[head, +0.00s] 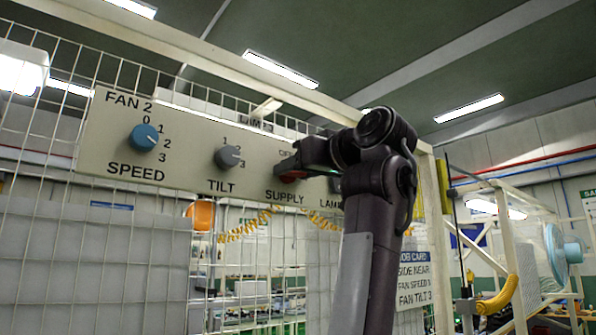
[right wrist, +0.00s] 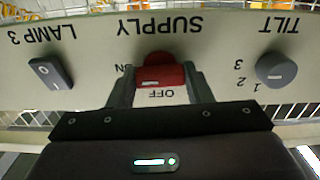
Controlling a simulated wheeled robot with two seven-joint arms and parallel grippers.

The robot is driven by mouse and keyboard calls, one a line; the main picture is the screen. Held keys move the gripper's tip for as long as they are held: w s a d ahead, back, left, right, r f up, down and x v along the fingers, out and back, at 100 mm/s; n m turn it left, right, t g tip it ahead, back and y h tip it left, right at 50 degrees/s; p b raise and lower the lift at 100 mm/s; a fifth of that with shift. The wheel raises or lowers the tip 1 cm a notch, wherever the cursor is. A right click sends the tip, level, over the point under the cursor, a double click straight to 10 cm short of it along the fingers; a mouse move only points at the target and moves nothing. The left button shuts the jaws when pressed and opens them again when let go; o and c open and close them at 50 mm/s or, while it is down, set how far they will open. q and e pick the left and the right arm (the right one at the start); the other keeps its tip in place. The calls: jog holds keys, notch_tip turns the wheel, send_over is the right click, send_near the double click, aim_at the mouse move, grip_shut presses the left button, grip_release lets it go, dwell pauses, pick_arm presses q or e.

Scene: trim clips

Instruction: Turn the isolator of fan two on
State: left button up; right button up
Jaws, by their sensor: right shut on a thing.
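The fan 2 panel (head: 186,178) hangs on a white mesh, with a row of knobs. Its red SUPPLY knob (right wrist: 161,72) is the isolator, between the TILT knob and the lamp switch. My right gripper (right wrist: 160,88) is shut on this knob, one finger on each side. The wrist view is upside down; the OFF label is at the knob's lower side and ON at its left. The knob's white mark is on the side towards OFF. In the head view the red knob (head: 289,179) is partly hidden by my right gripper (head: 296,168). My left gripper is not in view.
The blue SPEED knob (head: 144,138) and the grey TILT knob (head: 228,157) are left of my gripper. A LAMP 3 rocker switch (right wrist: 50,72) sits close on the other side. A job card (head: 413,279) hangs below right. A fan (head: 562,251) stands at far right.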

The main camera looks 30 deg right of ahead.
jog(key=shift+m, duration=0.3)
dwell(0.4)
jog(key=o, duration=1)
jog(key=shift+w+a, duration=0.1)
jog(key=shift+w, duration=0.05)
